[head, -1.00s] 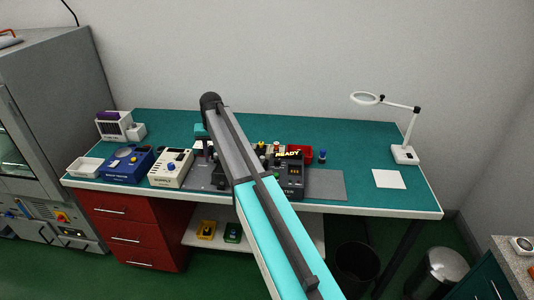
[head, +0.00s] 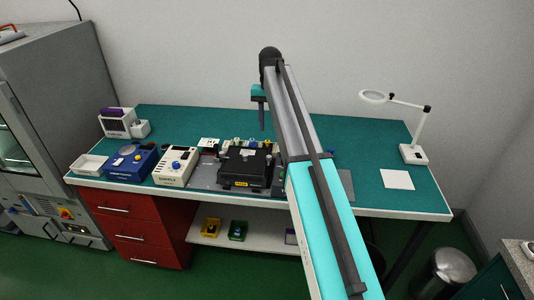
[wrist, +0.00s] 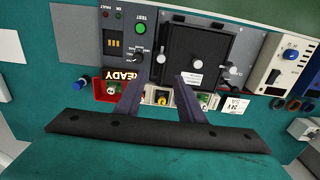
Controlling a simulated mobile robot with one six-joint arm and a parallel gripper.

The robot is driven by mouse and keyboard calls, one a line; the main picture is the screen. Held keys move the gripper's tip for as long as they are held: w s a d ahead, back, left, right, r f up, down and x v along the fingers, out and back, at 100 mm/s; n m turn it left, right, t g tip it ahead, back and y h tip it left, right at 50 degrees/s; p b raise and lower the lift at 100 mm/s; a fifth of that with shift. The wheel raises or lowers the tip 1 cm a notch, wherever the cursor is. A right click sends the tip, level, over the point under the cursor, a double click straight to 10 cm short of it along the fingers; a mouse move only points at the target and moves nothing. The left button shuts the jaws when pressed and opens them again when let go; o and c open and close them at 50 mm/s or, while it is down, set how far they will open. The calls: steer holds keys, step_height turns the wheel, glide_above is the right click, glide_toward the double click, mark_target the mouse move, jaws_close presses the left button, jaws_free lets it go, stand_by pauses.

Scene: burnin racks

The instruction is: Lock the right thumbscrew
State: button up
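The black test fixture (head: 244,166) sits on the bench in the head view and shows as a dark square-lidded block in the wrist view (wrist: 197,45). Small silver knobs stand on and beside it in the wrist view; one knob (wrist: 161,57) is at the lid's left side and another (wrist: 230,71) at its right. I cannot tell which is the right thumbscrew or whether it is locked. My gripper (head: 262,128) hangs above the bench behind the fixture. In the wrist view its two fingers (wrist: 160,80) are apart and empty, pointing toward the fixture's edge.
A red tray (wrist: 106,92) with small parts and a blue knob piece (wrist: 79,84) lie beside the fixture. A cream device (head: 174,167), a blue device (head: 129,163) and a white tray (head: 89,165) stand left. A magnifier lamp (head: 413,152) stands right.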

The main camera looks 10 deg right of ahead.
mark_target(269, 156)
steer(key=shift+a+f+b, duration=0.15)
steer(key=shift+f+b, duration=3.6)
steer(key=shift+f, duration=3.2)
steer(key=shift+c, duration=0.4)
